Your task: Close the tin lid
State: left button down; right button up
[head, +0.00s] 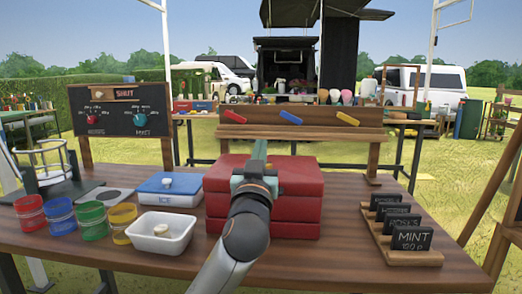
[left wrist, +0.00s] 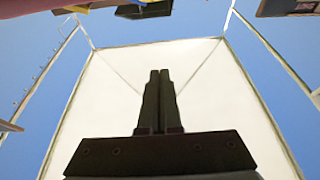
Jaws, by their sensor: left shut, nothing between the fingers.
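A red tin (head: 303,222) stands at the middle of the wooden table, with a red lid (head: 303,182) forming its upper part. A seam shows along the front; I cannot tell whether the lid is fully down. My left gripper (head: 260,147) is in front of the tin's middle in the head view and hides part of it. Its fingers are shut and empty; the left wrist view shows them together (left wrist: 158,100) against the white canopy. Whether the gripper touches the tin cannot be told. A red edge (left wrist: 25,7) shows at the top left there, not clearly identifiable. My right gripper is not in view.
A rack of small signs (head: 402,240) stands at the right. A wooden stand with coloured pegs (head: 300,130) is behind.

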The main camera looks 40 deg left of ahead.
pick_arm(q)
notch_tip(320, 180, down, 7)
jog(key=s+d+b, duration=0.1)
jog(key=s+b, duration=0.1)
jog(key=b, duration=0.2)
jog(key=shift+b, duration=0.4)
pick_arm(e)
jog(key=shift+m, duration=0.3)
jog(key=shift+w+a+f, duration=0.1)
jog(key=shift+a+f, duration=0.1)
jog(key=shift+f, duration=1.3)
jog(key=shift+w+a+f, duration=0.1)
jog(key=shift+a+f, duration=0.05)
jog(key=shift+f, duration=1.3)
pick_arm(q)
jog(key=shift+w+d+r, duration=0.1)
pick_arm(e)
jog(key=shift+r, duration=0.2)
